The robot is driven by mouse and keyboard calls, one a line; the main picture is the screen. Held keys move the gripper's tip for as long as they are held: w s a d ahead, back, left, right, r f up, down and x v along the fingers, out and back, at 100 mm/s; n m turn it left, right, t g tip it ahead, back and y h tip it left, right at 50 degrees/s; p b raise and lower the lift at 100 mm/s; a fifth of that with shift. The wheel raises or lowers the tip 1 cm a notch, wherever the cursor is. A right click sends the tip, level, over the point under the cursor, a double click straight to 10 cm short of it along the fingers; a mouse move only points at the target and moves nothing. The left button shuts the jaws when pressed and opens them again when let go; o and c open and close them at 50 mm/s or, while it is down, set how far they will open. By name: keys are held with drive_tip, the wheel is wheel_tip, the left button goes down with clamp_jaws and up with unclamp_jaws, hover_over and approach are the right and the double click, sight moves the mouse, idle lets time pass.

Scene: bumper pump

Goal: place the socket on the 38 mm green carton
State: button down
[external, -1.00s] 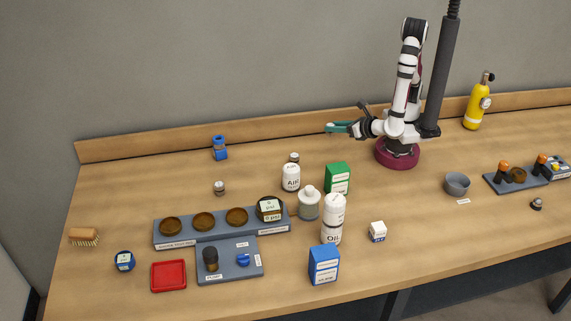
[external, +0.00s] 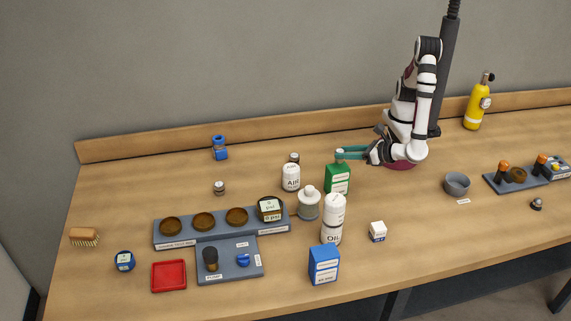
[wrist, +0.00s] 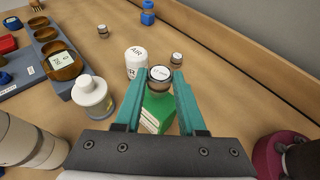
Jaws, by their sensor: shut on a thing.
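My gripper (wrist: 157,94) is shut on a small socket (wrist: 160,76) with a pale labelled top and a dark body, held upright between the teal fingertips. The green carton (wrist: 157,113) is directly below the socket, partly hidden by it and the fingers. In the external view, the green carton (external: 338,181) stands upright with a white label. My gripper (external: 342,154) reaches over its top from the right. I cannot tell whether the socket touches the carton's top or hangs just above it.
A white AIR bottle (external: 291,177), a pump bottle (external: 308,204) and a white oil bottle (external: 332,220) stand close to the left and front of the carton. Similar small sockets stand behind (external: 294,158) and at left (external: 219,188). A small white carton (external: 377,232) stands front right.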

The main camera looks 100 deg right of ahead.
drive_tip(key=shift+f, duration=1.1)
drive_tip(key=shift+f, duration=0.1)
drive_tip(key=c, duration=0.5)
unclamp_jaws()
